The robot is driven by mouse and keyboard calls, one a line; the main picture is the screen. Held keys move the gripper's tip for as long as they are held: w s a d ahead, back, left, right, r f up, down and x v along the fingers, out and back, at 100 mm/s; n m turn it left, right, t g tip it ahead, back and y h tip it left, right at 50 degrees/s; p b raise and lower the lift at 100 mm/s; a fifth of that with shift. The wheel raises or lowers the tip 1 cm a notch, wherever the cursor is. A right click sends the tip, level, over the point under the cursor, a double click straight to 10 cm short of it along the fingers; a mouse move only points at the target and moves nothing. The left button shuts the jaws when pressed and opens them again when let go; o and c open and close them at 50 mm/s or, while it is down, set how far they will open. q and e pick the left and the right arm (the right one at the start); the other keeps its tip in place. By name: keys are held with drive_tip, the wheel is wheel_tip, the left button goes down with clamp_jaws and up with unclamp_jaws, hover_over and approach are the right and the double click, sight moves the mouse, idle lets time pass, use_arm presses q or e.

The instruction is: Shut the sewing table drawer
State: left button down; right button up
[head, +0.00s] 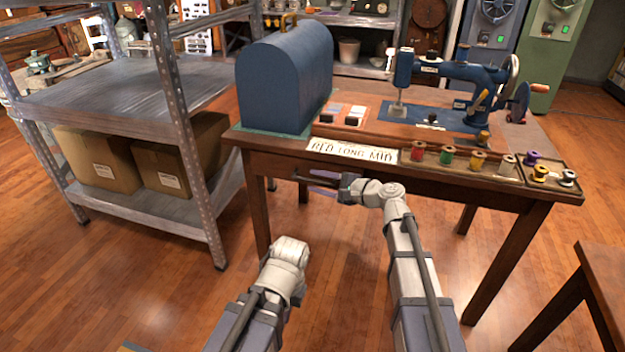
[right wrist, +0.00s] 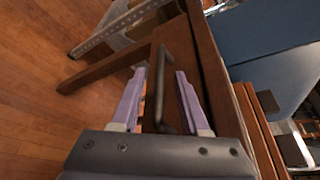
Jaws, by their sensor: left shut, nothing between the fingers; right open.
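The wooden sewing table (head: 430,190) stands ahead, with the drawer front under its near edge at the left. The drawer front (right wrist: 207,70) also shows in the right wrist view, with a dark bar handle (right wrist: 165,75). My right gripper (head: 325,184) is at the handle in the head view. In the right wrist view its fingers (right wrist: 160,76) are open, one on each side of the handle bar. How far the drawer stands out is hard to tell. My left gripper (head: 290,247) is low in front of the table, apart from it, shut and empty; its fingertips are mostly hidden.
On the table are a blue domed case (head: 285,80), a blue sewing machine (head: 450,75), a label card (head: 350,151) and thread spools in a tray (head: 432,162). A metal shelf (head: 110,90) stands left. Another wooden table (head: 605,270) is at the right. The floor between is clear.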

use_arm(q)
drive_tip(key=shift+r+p, duration=0.4)
drive_tip(key=shift+r, duration=0.2)
use_arm(e)
drive_tip(key=v, duration=0.5)
drive_tip(key=shift+s+d, duration=0.15)
drive_tip(key=shift+d, duration=0.05)
